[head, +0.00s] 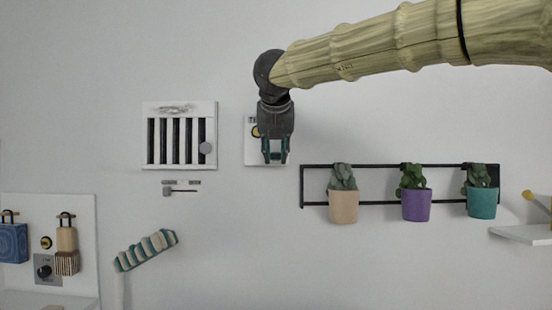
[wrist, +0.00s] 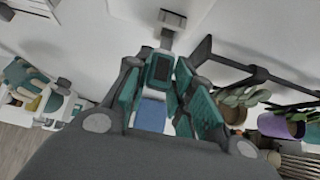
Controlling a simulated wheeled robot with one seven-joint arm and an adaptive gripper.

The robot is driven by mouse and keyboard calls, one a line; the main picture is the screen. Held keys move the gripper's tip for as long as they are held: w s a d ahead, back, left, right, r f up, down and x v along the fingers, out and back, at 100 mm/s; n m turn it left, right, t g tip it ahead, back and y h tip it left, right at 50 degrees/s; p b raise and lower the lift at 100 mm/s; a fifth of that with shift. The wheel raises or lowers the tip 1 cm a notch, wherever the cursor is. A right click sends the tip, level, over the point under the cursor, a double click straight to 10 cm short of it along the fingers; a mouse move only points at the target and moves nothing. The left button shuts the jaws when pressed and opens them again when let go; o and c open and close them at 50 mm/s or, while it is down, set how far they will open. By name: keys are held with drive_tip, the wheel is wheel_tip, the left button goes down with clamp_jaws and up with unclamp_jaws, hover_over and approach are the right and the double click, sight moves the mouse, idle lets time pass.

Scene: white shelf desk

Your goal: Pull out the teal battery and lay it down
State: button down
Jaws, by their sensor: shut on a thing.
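My gripper (head: 275,155) points downward in front of a small white wall panel (head: 250,152) in the head view. The panel has a yellow round part and dark lettering partly hidden by my gripper. In the wrist view my gripper (wrist: 162,85) is shut on a teal block with a dark inset, which looks like the teal battery (wrist: 160,68). In the head view I cannot tell the battery from the teal finger pads. A blue patch (wrist: 150,115) shows nearer the camera between the fingers; I cannot tell what it is.
A barred white panel (head: 180,136) hangs to the left. A dark rail (head: 315,205) with beige (head: 343,208), purple (head: 416,205) and teal pots (head: 482,204) is at right. A white shelf (head: 525,235) juts out far right. A striped roll (head: 146,250) is lower left.

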sight(275, 156)
drive_tip(key=shift+s, duration=0.2)
drive_tip(key=shift+s+f+v, duration=0.15)
drive_tip(key=shift+v, duration=0.9)
drive_tip(key=shift+s+f+v, duration=0.15)
drive_tip(key=shift+f+v, duration=0.05)
drive_tip(key=shift+v, duration=0.85)
